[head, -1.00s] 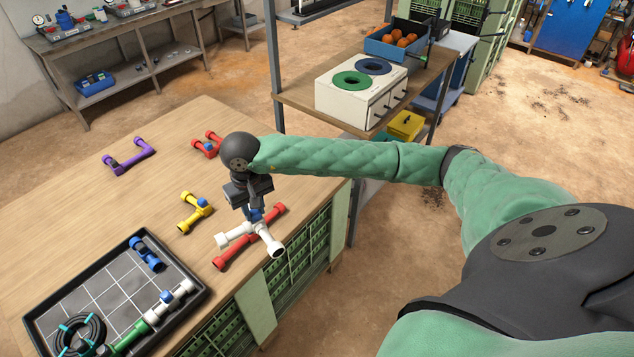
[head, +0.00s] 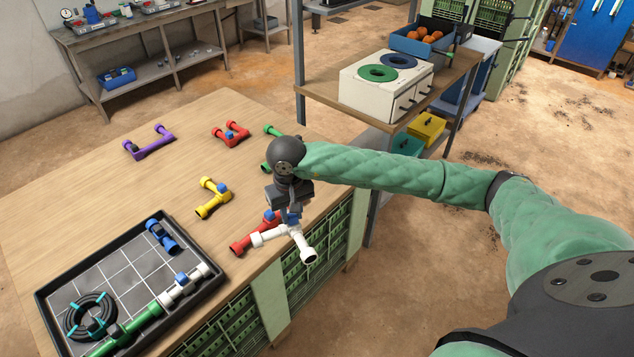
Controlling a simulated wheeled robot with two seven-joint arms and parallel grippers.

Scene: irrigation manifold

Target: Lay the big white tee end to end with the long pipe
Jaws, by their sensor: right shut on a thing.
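My right gripper (head: 293,217) is shut on the big white tee (head: 307,254). It points down and holds the tee over the front edge of the table, beside a red piece (head: 242,247) that it partly hides. The tee has several open white ends and a blue part at the grip. In the tray, a long green pipe (head: 146,318) lies diagonally, with a white fitting with a blue part (head: 182,289) at its upper right end. I cannot tell whether the two are joined. My left gripper is not in view.
The black tray (head: 47,300) also holds a coiled hose (head: 90,316) and a blue fitting (head: 162,236). Yellow (head: 213,198), purple (head: 149,143), red (head: 231,134) and green (head: 273,130) pieces lie on the table (head: 110,200). The table's left and middle have free room.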

